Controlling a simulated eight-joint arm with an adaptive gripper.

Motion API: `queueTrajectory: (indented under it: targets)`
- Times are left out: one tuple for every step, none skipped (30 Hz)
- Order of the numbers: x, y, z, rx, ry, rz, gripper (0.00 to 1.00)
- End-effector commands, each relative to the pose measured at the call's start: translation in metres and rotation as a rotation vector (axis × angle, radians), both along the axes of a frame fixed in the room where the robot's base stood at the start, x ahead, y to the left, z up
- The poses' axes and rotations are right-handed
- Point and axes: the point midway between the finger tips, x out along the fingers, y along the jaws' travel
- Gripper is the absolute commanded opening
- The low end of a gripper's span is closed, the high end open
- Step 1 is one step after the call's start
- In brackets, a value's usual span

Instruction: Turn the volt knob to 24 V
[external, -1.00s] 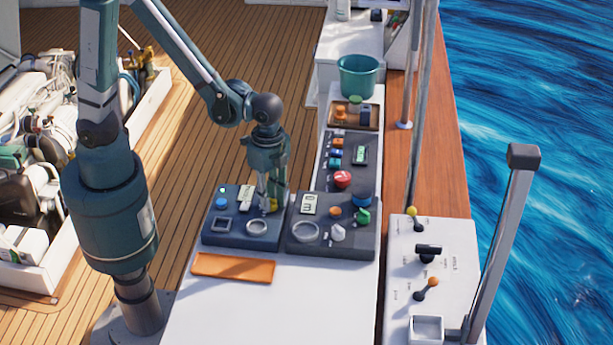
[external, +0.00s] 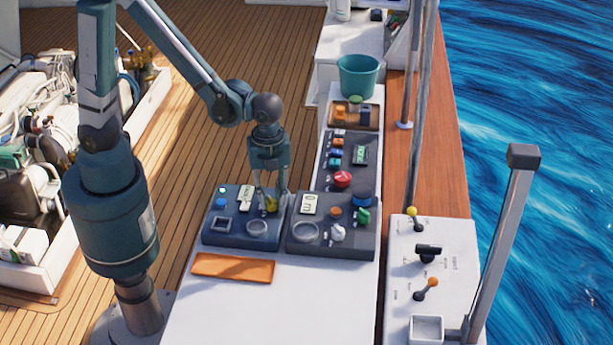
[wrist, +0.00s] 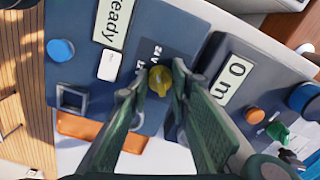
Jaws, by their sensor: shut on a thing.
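The yellow volt knob (wrist: 160,80) sits on the left dark blue panel (wrist: 75,20), with a "24V" marking just above it in the wrist view. The knob also shows in the external view (external: 271,204), partly behind a finger. My gripper (wrist: 159,84) points down at the panel with one finger on each side of the knob, shut on it. The second marking beside the knob is partly hidden by the left finger. I cannot clearly tell which marking the knob points to.
The left panel also carries a "Ready" display (wrist: 115,22), a blue button (wrist: 60,50), a white switch (wrist: 108,65) and a square frame (wrist: 72,98). Close on the right is another panel with a "0 m" display (wrist: 234,80). An orange tray (external: 233,268) lies in front.

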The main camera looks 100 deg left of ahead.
Motion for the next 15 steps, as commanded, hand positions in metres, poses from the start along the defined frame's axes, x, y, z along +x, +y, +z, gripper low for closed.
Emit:
queueTrajectory:
  targets:
    - [0.0007,-0.0004,0.0004,-0.001,-0.001,-0.004,0.08]
    - [0.0007,-0.0004,0.0004,-0.001,-0.001,-0.005,0.08]
    - [0.0007,-0.0004,0.0004,-0.001,-0.001,-0.006,0.08]
    - [0.0007,-0.0004,0.0004,-0.001,-0.001,-0.007,0.08]
    - [0.0007,-0.0004,0.0005,-0.001,-0.001,-0.007,0.08]
    - [0.0007,-0.0004,0.0005,-0.001,-0.001,-0.006,0.08]
    - [0.0007,-0.0004,0.0005,-0.001,-0.001,-0.006,0.08]
    - [0.0007,-0.0004,0.0005,-0.001,-0.001,-0.006,0.08]
    - [0.0007,-0.0004,0.0005,-0.001,-0.001,-0.006,0.08]
    - [0.0007,-0.0004,0.0005,-0.001,-0.001,-0.006,0.08]
    - [0.0007,-0.0004,0.0005,-0.001,-0.001,-0.006,0.08]
    - [0.0007,-0.0004,0.0005,-0.001,-0.001,-0.006,0.24]
    - [0.0007,-0.0004,0.0005,-0.001,-0.001,-0.006,0.28]
    - [0.0007,-0.0004,0.0004,-0.001,-0.001,-0.006,0.32]
    - [0.0005,-0.0003,0.0004,-0.001,-0.001,-0.006,0.35]
